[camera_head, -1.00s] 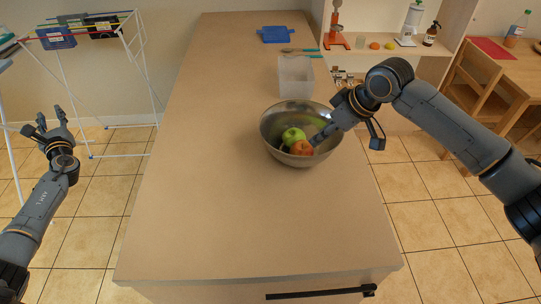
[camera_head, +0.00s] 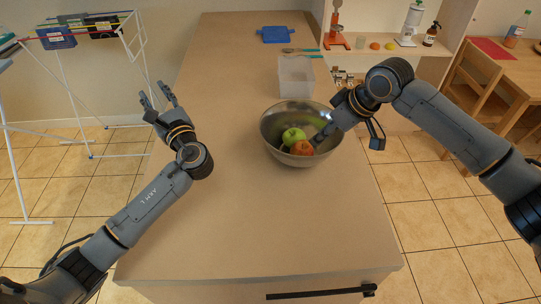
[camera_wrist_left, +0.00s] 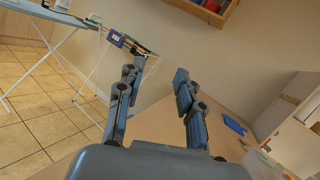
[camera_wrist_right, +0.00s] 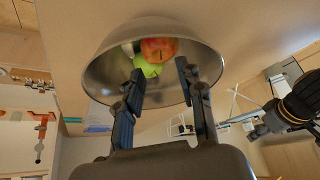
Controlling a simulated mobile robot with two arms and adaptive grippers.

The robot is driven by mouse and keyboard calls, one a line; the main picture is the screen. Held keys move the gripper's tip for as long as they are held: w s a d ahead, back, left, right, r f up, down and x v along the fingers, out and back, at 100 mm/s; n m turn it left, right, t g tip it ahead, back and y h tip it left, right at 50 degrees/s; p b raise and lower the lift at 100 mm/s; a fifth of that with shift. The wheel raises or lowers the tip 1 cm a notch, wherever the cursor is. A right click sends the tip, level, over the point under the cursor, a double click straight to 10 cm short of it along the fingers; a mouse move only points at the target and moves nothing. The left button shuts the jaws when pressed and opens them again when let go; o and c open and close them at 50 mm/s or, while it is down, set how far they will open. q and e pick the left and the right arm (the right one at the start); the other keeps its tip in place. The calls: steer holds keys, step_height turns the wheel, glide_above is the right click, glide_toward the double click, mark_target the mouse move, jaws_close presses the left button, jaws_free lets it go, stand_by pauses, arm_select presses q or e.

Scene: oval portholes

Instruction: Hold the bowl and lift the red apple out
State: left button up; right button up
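The steel bowl (camera_head: 272,146) stands upright on the counter. It holds the red apple (camera_head: 302,147) at the near side and a green apple (camera_head: 292,134) just behind it. My right gripper (camera_head: 318,140) reaches over the bowl's right rim, close to the red apple. In the right wrist view its fingers (camera_wrist_right: 160,68) are apart with nothing between them; the red apple (camera_wrist_right: 160,49) and green apple (camera_wrist_right: 148,68) lie beyond the tips. My left gripper (camera_head: 156,94) is open and empty over the counter's left edge, clear of the bowl. Its spread fingers show in the left wrist view (camera_wrist_left: 156,74).
A clear container (camera_head: 295,77) stands behind the bowl. A blue tray (camera_head: 275,34) and utensils (camera_head: 300,52) lie farther back. The counter (camera_head: 270,225) is bare in front of the bowl. A drying rack (camera_head: 128,75) stands on the floor at the left.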

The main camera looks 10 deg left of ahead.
arm_select(q)
steer(key=s+d+f+m+h, duration=0.1)
steer(key=d+f+h, duration=0.15)
steer(key=d, duration=0.55)
steer(key=s+d+f+h, duration=0.2)
steer(key=d+h, duration=0.1)
steer(key=d, duration=0.5)
arm_select(e)
steer(key=shift+d, duration=0.1)
arm_select(q)
steer(key=m+g+h, duration=0.1)
steer(key=m+h, duration=0.2)
steer(key=h, duration=0.2)
glide_toward(264, 137)
steer(key=x, duration=1.2)
jaws_close()
arm_select(e)
steer(key=shift+o, duration=0.2)
